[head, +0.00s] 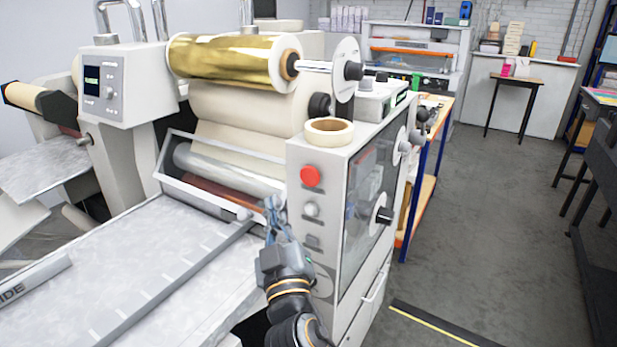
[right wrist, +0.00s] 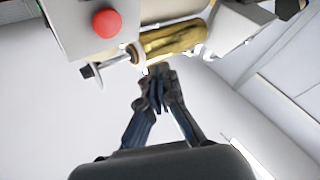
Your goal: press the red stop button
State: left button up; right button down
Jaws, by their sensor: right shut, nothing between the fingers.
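The red stop button (head: 311,176) is a round red knob on the light grey front panel (head: 326,245) of the laminating machine, above a paler round knob (head: 311,209). In the right wrist view the red button (right wrist: 107,23) shows at the upper left. My right gripper (head: 272,203) is shut and empty, in front of the machine, to the left of and a little below the button in the head view. In the right wrist view its fingertips (right wrist: 157,76) are together, apart from the button in the picture. My left gripper is not in view.
A gold foil roll (head: 222,60) sits on top of the machine, and a tape roll (head: 329,131) lies above the front panel. The metal feed table (head: 150,262) spreads out at the left of my right arm. Open floor (head: 480,220) lies to the right.

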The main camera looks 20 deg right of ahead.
aim_at(302, 172)
jog(key=w+d+p, duration=0.1)
jog(key=w+d, duration=0.4)
jog(key=d, duration=0.1)
jog(key=shift+d, duration=0.35)
jog(key=shift+w+d, duration=0.15)
jog(key=shift+w, duration=0.05)
dwell(1.2)
jog(key=shift+w+d, duration=0.15)
jog(key=shift+d, duration=0.05)
jog(key=shift+w+d, duration=0.25)
jog(key=shift+d, duration=0.1)
dwell(0.8)
jog(key=shift+a, duration=0.1)
jog(key=shift+s+a, duration=0.5)
jog(key=shift+a, duration=0.1)
